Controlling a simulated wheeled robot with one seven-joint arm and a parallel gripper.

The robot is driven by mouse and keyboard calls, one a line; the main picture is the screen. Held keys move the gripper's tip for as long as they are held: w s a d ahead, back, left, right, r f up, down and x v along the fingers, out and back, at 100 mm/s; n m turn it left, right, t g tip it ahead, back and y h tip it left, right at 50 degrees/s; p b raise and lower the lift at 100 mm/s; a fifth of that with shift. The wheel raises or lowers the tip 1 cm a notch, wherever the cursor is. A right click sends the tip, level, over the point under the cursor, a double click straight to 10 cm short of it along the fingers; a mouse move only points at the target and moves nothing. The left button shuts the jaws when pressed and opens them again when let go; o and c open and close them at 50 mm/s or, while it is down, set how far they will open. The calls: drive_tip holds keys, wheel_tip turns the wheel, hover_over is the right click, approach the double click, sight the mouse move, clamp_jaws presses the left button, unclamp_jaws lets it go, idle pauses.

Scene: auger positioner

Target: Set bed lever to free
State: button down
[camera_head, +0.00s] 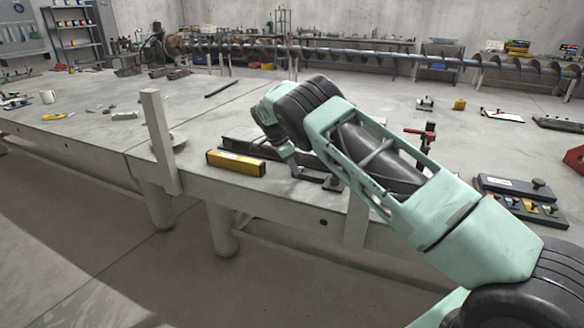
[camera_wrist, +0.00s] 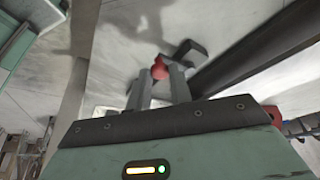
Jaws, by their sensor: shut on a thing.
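In the wrist view my gripper (camera_wrist: 161,78) is shut on a small red knob (camera_wrist: 159,66). The knob sits between the two fingertips, and I take it to be the bed lever's handle. A dark block (camera_wrist: 190,50) lies just beyond the knob; whether they are joined is unclear. In the head view my gripper (camera_head: 298,172) reaches down at the bench's front edge, beside a dark rail. The knob is hidden there. A small dark block (camera_head: 333,184) shows just right of the gripper. I cannot read the lever's setting.
A yellow level (camera_head: 236,163) lies on the bench (camera_head: 90,100) left of my gripper, near an upright grey post (camera_head: 158,140). A red-handled clamp (camera_head: 420,133) and a tool tray (camera_head: 520,198) are to the right. A long auger (camera_head: 350,54) spans the back.

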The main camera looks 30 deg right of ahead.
idle(0.4)
drive_tip(key=c, duration=1.3)
unclamp_jaws()
drive_tip(key=shift+o, duration=0.2)
drive_tip(key=shift+r, duration=0.1)
drive_tip(key=s+v, duration=0.1)
drive_tip(key=v, duration=1.6)
drive_tip(key=shift+w, duration=0.5)
drive_tip(key=shift+a+r, duration=0.15)
